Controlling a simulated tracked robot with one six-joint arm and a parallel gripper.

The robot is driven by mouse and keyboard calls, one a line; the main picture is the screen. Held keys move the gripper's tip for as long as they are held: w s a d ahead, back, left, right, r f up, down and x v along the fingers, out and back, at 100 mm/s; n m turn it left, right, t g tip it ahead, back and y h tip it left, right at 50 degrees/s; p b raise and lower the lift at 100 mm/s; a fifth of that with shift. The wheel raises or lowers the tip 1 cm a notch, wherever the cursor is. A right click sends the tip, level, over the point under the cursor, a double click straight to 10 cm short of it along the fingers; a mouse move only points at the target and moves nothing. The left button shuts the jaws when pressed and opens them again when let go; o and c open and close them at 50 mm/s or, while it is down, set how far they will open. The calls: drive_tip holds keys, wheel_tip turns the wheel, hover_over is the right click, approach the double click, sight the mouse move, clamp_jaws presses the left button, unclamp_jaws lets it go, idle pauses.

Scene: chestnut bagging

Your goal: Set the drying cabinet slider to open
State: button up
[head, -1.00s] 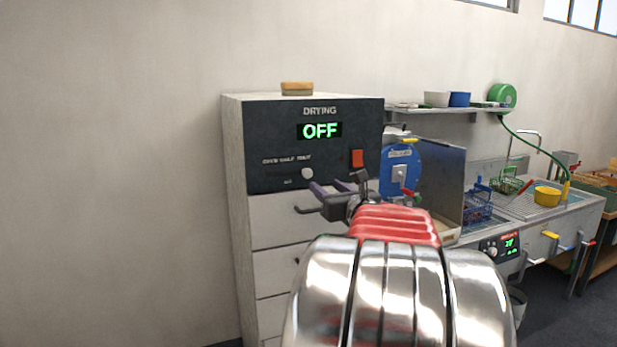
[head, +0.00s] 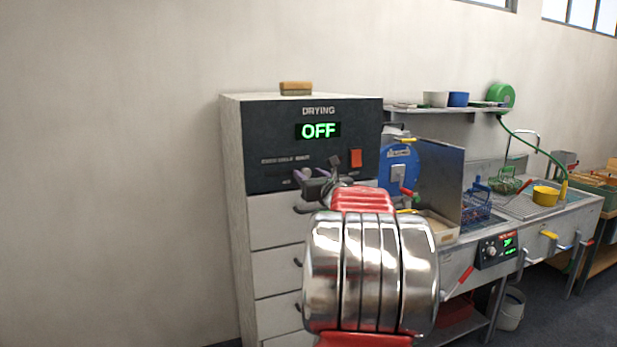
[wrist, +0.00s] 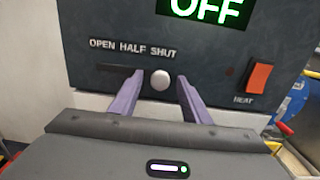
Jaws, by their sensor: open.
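The drying cabinet (head: 262,136) has a dark front panel with a green OFF display (head: 318,130). In the wrist view the slider's round pale knob (wrist: 160,80) sits at the right end of a dark slot (wrist: 112,67), under the word SHUT. The labels read OPEN, HALF, SHUT from left to right. My gripper (wrist: 154,93) is open, with its two purple fingers on either side of the knob; I cannot tell whether either finger touches it. In the head view my gripper (head: 311,177) is at the lower part of the panel and partly covers the slider.
A red-orange HEAT switch (wrist: 259,78) is right of the slider; it also shows in the head view (head: 356,158). A drawer handle (head: 298,262) sticks out below the gripper. A brush (head: 296,88) lies on top of the cabinet. A blue machine (head: 400,168) stands to the right.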

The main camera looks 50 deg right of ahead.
drive_tip(key=shift+w, duration=0.1)
drive_tip(key=shift+c, duration=0.5)
clamp_jaws()
